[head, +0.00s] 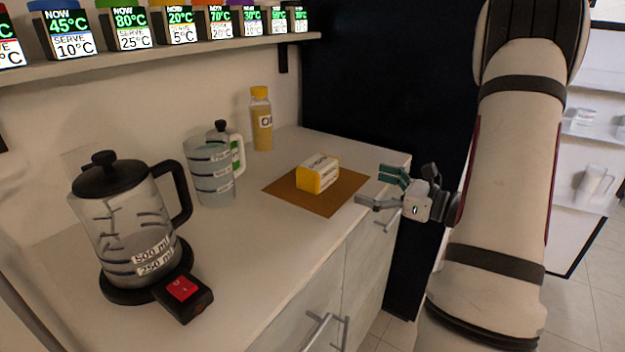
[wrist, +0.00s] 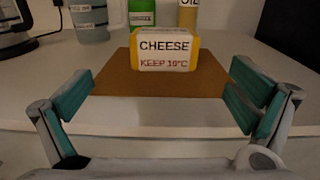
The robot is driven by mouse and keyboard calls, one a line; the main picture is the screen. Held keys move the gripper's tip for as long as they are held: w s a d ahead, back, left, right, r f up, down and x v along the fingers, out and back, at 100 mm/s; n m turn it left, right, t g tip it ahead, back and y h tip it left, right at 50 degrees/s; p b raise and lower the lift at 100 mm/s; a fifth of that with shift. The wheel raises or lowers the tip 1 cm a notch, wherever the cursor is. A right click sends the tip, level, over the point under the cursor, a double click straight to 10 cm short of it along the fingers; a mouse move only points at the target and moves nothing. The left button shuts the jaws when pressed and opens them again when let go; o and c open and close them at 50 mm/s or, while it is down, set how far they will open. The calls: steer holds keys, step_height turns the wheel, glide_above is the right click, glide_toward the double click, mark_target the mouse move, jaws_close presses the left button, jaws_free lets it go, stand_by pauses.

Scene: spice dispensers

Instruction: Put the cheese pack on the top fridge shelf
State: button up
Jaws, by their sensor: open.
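The cheese pack (head: 318,174) is a small yellow and white block on a brown mat (head: 290,191) on the counter. In the wrist view the cheese pack (wrist: 165,52) faces me with the words "CHEESE" and "KEEP 10°C". My gripper (head: 376,188) is open and empty at the counter's front edge, to the right of the pack and apart from it. In the wrist view its teal-padded fingers (wrist: 158,95) are spread, with the pack beyond them and between them. At the right edge, pale shelves (head: 590,135) hold a clear jug; they may be the fridge's, partly hidden by my arm.
A kettle (head: 125,225) with a red-switched base, a measuring jug (head: 209,175), a green-labelled bottle and an oil bottle (head: 261,125) stand left of and behind the mat. A wall shelf (head: 150,56) holds several temperature-labelled dispensers. The counter's front strip is clear.

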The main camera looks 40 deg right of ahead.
mark_target(330, 169)
steer(key=shift+w+d+f, duration=0.15)
steer(key=shift+w+d, duration=0.05)
steer(key=shift+w, duration=0.1)
steer(key=b+x, duration=0.1)
steer(key=x, duration=1.2)
steer(key=shift+w, duration=0.15)
steer(key=c, duration=1.1)
steer(key=shift+c, duration=0.6)
steer(key=shift+r, duration=0.2)
